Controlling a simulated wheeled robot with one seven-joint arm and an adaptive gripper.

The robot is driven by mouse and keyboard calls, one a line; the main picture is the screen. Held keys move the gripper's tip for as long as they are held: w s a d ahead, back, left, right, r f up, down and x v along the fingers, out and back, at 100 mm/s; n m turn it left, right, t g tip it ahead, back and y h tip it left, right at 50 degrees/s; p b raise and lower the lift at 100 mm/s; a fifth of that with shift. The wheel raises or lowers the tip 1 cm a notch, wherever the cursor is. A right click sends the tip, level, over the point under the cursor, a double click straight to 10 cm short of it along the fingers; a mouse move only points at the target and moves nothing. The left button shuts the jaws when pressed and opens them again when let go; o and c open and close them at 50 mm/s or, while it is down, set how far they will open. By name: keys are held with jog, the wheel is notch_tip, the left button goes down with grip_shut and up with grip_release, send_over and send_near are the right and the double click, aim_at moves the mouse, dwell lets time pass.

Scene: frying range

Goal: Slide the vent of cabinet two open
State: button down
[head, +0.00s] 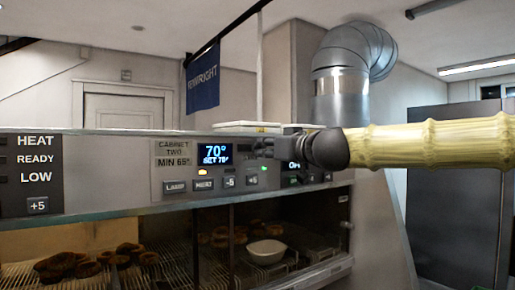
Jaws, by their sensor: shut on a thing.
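The label "CABINET TWO MIN 65°" (174,153) is on the grey control panel, left of a lit display (215,154) reading 70° and SET 70. My gripper (266,147) is at the panel just right of this display, reaching in from the right. Its dark jaws are shut on a small part at the panel front, which appears to be the vent's slide. The jaws and wrist hide most of that part, so I cannot tell how far open the vent is.
Buttons (204,186) marked LAMP, HEAT, -5 and +5 sit below the display. A second display (294,166) is partly hidden by my wrist. Below, glass-fronted compartments hold brown fried pieces (68,261) and a white bowl (267,252). A metal duct (340,97) rises behind.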

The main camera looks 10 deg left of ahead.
jog(key=shift+w+d, duration=0.1)
jog(key=shift+d, duration=0.05)
jog(key=c, duration=1.6)
grip_release()
jog(key=shift+o, duration=1.1)
jog(key=shift+d, duration=0.25)
jog(key=shift+a, duration=0.2)
jog(key=v, duration=1.2)
jog(key=shift+d, duration=0.15)
